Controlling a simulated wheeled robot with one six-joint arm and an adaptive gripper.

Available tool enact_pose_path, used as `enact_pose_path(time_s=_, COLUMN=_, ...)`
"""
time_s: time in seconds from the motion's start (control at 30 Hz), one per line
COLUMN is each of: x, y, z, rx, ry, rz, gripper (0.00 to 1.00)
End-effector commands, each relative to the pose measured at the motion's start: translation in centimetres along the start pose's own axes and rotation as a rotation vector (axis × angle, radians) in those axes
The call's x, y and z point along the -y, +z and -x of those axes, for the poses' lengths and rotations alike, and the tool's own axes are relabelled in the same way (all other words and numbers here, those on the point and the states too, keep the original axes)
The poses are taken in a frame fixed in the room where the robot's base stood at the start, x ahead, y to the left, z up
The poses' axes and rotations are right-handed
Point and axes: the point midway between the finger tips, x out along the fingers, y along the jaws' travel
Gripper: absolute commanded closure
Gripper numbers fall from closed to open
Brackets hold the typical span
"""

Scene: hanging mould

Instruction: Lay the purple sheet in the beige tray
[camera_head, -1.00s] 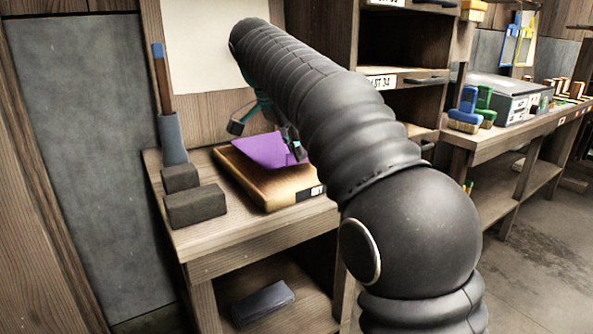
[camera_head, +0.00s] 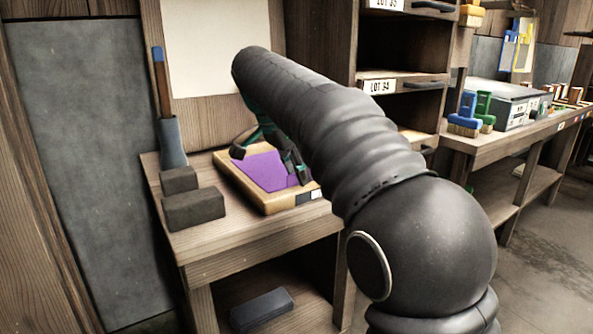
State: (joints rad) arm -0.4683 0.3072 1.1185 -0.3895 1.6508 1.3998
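The purple sheet (camera_head: 264,173) lies inside the beige tray (camera_head: 273,206), looking flat or nearly so. The tray sits on the wooden bench with a small white label at its front right corner. My gripper (camera_head: 270,162) is low over the tray, with its two dark fingers spread wide apart. One finger is by the sheet's far left edge, the other by its right corner. Whether the fingers touch the sheet I cannot tell. My arm hides the tray's far right part.
Two dark blocks (camera_head: 194,208) stand left of the tray, beside a grey holder (camera_head: 171,142) with a handle in it. A pale panel (camera_head: 215,45) hangs on the wall behind. Drawers stand at the right. The bench front is clear.

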Motion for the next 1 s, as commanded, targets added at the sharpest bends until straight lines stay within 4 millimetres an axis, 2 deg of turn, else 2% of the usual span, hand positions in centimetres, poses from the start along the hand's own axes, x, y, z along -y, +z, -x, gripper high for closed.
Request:
enact_pose_path(time_s=0.17, x=0.0, y=-0.1, z=0.2, rx=0.0, ry=-0.001, rz=0.0, gripper=0.69)
enact_pose_path(time_s=0.27, x=0.1, y=-0.1, z=1.1, rx=0.0, ry=-0.003, rz=0.0, gripper=0.69)
enact_pose_path(time_s=0.7, x=0.1, y=-0.2, z=9.4, rx=-0.001, ry=-0.002, rz=0.0, gripper=0.69)
enact_pose_path(time_s=0.83, x=0.1, y=-0.2, z=11.1, rx=-0.001, ry=-0.001, rz=0.001, gripper=0.69)
enact_pose_path(time_s=1.0, x=0.1, y=-0.1, z=12.2, rx=0.0, ry=0.0, rz=0.001, gripper=0.69)
